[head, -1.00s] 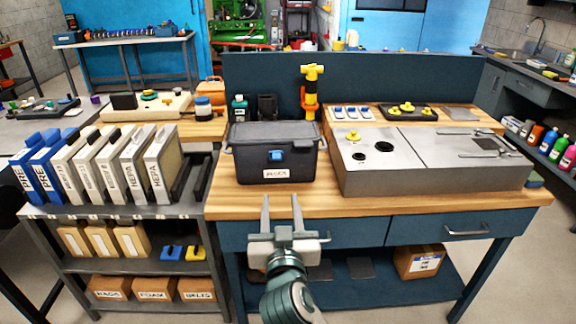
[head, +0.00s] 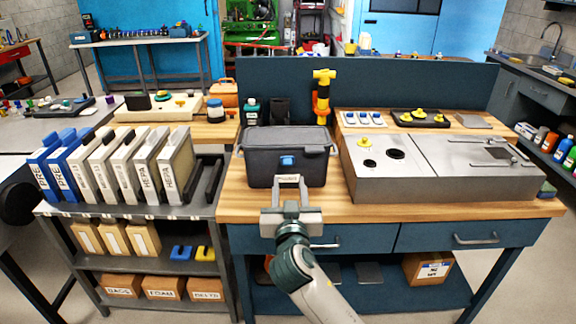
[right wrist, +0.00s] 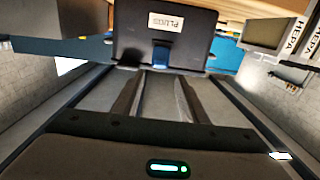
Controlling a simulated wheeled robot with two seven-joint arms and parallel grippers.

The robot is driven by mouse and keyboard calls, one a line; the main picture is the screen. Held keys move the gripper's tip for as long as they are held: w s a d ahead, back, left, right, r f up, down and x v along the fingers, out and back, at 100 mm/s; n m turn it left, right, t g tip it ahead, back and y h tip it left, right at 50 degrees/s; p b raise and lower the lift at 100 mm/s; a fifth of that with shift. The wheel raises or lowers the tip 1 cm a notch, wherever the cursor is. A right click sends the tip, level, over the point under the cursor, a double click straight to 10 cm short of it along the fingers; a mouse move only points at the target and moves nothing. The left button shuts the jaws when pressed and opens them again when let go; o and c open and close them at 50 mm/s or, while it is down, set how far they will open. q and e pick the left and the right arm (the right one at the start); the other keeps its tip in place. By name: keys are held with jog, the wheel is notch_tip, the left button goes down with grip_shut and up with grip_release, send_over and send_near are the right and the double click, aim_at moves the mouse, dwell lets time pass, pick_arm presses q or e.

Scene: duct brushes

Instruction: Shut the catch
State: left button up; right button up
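A dark grey lidded box (head: 285,141) stands on the wooden bench top, with its lid down. Its blue catch (head: 288,161) is in the middle of the front face, and I cannot tell whether it is latched. My right gripper (head: 290,180) is open and empty in front of the box, its fingertips just below the catch and hiding most of the white label. The right wrist view shows the box upside down, with the catch (right wrist: 161,52) beyond the two spread fingers (right wrist: 153,90). My left gripper is not in view.
A metal unit (head: 440,168) with knobs and handles stands right of the box. Left is a rack of filters (head: 110,165). Behind the box stand a green bottle (head: 251,112) and a yellow-orange tool (head: 321,95). Bare wood (head: 330,205) lies before the box.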

aim_at(288, 164)
jog(key=w+p, duration=0.1)
jog(key=w, duration=0.5)
jog(key=shift+w+a, duration=0.15)
jog(key=shift+w, duration=0.25)
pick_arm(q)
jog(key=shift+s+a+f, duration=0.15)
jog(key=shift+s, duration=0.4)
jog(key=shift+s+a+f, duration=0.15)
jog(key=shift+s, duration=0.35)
pick_arm(e)
jog(key=shift+w, duration=0.8)
grip_shut()
